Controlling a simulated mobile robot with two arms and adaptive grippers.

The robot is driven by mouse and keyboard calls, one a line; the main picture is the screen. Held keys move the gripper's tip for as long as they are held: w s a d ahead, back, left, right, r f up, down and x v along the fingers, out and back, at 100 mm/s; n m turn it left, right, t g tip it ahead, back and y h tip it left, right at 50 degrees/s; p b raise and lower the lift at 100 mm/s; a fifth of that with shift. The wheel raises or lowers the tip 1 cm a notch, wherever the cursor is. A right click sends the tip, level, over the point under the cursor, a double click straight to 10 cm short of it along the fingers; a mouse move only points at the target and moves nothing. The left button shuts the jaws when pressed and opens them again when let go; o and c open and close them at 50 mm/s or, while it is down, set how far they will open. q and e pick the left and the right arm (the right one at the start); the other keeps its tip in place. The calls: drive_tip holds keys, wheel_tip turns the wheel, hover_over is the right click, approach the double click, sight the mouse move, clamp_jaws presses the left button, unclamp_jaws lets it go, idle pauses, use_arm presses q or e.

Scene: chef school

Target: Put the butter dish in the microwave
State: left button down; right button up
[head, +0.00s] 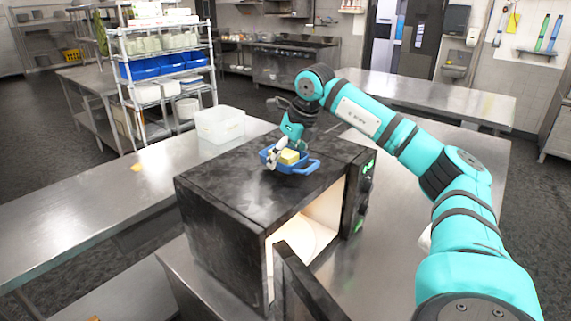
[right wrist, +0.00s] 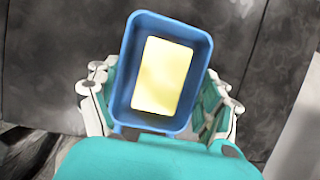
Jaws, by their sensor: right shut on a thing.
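The butter dish (head: 311,166) is a small blue tray with side handles, with a yellow block of butter (head: 289,156) in it. My right gripper (head: 276,152) is shut on the dish, over the top of the microwave in the head view. In the right wrist view the blue dish (right wrist: 124,100) sits between the fingers, with the butter (right wrist: 163,76) flat inside. The black microwave (head: 222,207) stands on a metal table. Its door (head: 300,285) is open toward me and its lit cavity (head: 318,222) shows. My left gripper is not in view.
A white plastic container (head: 219,125) stands on the long metal counter (head: 75,220) behind the microwave. A wire shelf (head: 150,92) with blue bins is at the back left. Another metal table (head: 440,97) is behind. The table right of the microwave is mostly clear.

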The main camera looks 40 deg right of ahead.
drive_tip(key=shift+f, duration=0.8)
drive_tip(key=shift+f+b, duration=0.2)
drive_tip(key=shift+b, duration=0.15)
drive_tip(key=o, duration=1.4)
drive_tip(key=shift+c, duration=0.2)
drive_tip(key=shift+r, duration=0.1)
